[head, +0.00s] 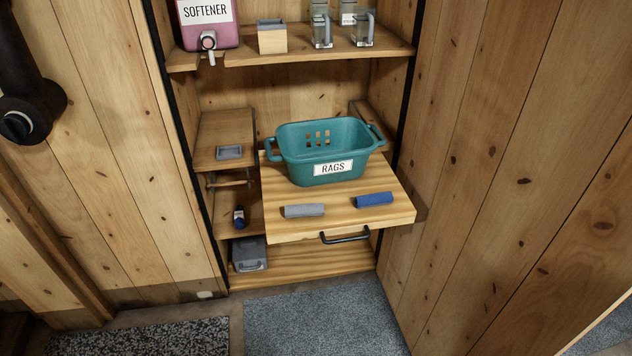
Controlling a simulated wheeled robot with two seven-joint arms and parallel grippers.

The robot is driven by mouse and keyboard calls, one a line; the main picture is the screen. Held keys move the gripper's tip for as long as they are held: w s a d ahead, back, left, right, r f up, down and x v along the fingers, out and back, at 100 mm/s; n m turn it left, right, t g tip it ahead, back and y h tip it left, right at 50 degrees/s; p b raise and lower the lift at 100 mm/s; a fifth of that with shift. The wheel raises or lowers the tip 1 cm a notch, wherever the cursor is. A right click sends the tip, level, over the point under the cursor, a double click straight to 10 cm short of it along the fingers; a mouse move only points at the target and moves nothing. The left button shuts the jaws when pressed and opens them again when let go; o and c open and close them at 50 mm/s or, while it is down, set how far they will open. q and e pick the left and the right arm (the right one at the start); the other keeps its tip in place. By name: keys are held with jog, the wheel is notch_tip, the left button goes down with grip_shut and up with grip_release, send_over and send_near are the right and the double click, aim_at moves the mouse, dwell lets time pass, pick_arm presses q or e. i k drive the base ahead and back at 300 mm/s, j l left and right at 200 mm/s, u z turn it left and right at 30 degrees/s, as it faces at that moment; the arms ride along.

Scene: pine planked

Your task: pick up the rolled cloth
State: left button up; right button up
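Two rolled cloths lie apart on a pull-out wooden board (300,228). The grey rolled cloth (302,211) is near the board's front left, and the blue rolled cloth (374,200) is near its front right. A teal basket (300,172) labelled RAGS stands behind them on the same board. Its inside looks empty from here, though part of its floor is hidden by the front wall. Neither of my grippers shows in the head view.
A shelf above holds a pink softener dispenser (208,22), a small wooden box (272,38) and clear jugs (321,28). A black handle (345,236) sticks out from the board's front. Lower left are a small blue item (239,217) and a grey box (249,254). Wooden walls flank the cupboard.

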aim_at(309, 209)
jog(key=i+l, duration=0.1)
jog(key=i, duration=0.35)
jog(key=i+l, duration=0.1)
jog(key=i, duration=0.4)
